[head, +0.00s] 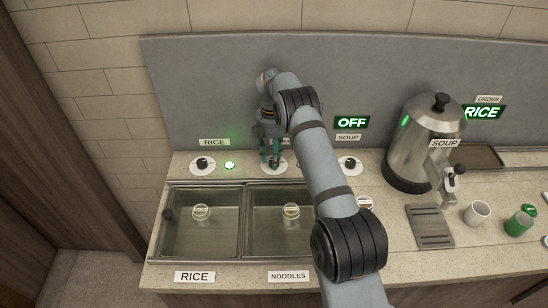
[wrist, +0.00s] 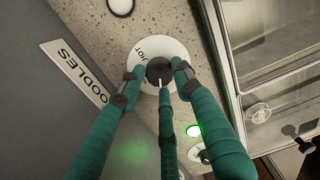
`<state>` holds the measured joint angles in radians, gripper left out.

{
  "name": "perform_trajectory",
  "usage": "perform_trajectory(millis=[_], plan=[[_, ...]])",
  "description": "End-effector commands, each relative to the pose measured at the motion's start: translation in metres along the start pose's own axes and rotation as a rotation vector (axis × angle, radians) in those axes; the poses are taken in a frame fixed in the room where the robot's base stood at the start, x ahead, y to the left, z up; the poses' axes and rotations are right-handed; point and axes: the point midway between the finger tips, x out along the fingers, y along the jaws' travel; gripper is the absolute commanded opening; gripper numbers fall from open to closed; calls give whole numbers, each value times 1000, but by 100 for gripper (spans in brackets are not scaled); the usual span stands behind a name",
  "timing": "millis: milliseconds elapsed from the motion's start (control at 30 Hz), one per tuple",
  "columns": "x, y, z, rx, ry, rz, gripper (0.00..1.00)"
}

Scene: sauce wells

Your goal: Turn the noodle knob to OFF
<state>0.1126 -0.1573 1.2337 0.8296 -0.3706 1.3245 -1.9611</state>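The noodle knob is black with a white pointer line and sits on a white round dial (wrist: 150,45) with the word HOT. In the wrist view the knob (wrist: 159,68) lies between the teal fingers of my gripper (wrist: 160,72), and the fingertips appear closed against its sides. The white pointer faces the lower edge of that view. In the head view my gripper (head: 272,158) reaches down over the dial (head: 263,169) and hides most of the knob. The NOODLES label (wrist: 77,72) on the back panel shows beside it.
The rice knob (head: 203,162) is to the left, with a lit green lamp (head: 230,165). The soup knob (head: 350,162) is to the right, under a green OFF sign (head: 351,122). Two wells (head: 243,230) are in front. A steel soup urn (head: 425,140) stands further right.

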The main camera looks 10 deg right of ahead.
Motion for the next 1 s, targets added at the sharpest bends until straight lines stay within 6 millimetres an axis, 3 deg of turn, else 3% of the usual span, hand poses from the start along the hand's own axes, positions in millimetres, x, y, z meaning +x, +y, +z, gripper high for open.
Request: perform_trajectory(millis=[233,567,667,1000], plan=[[2,-2,2,4,-1,-5,48],[-2,-2,3,6,-2,-6,48],[-14,-1,3,7,-1,-4,48],[-85,0,2,5,-1,-2,48]])
